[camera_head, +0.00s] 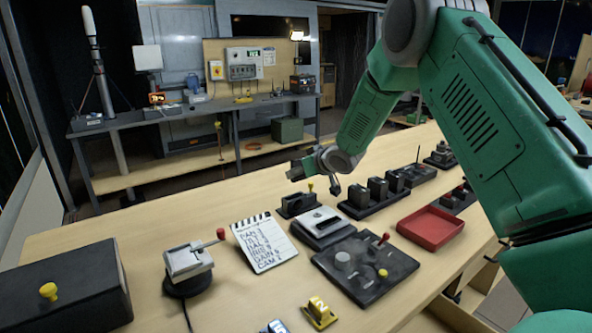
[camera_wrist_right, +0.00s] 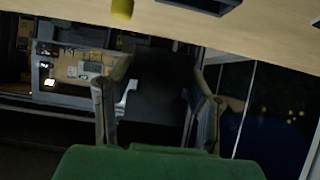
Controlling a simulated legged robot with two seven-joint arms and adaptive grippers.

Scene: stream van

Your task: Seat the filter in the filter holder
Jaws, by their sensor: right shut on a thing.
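My right gripper (camera_head: 316,175) comes in from the right and hangs above the middle of the table. In the right wrist view its two fingers (camera_wrist_right: 155,110) stand apart with a dark block (camera_wrist_right: 163,85) between them, likely the filter; its outline blends into the dark background. In the head view the held thing is hard to make out. Several dark upright blocks stand in a black rack (camera_head: 362,212) right of the gripper. A low black holder with a yellow knob (camera_head: 297,205) sits just below the gripper; I cannot tell which fixture is the filter holder. My left gripper is not in view.
A grey-topped box (camera_head: 322,224), a black panel with knobs (camera_head: 345,275), a notepad (camera_head: 265,245) and a red tray (camera_head: 430,228) crowd the table. A device with a red-tipped lever (camera_head: 187,262) and a black box (camera_head: 70,290) stand left. Bare wood lies at the back left.

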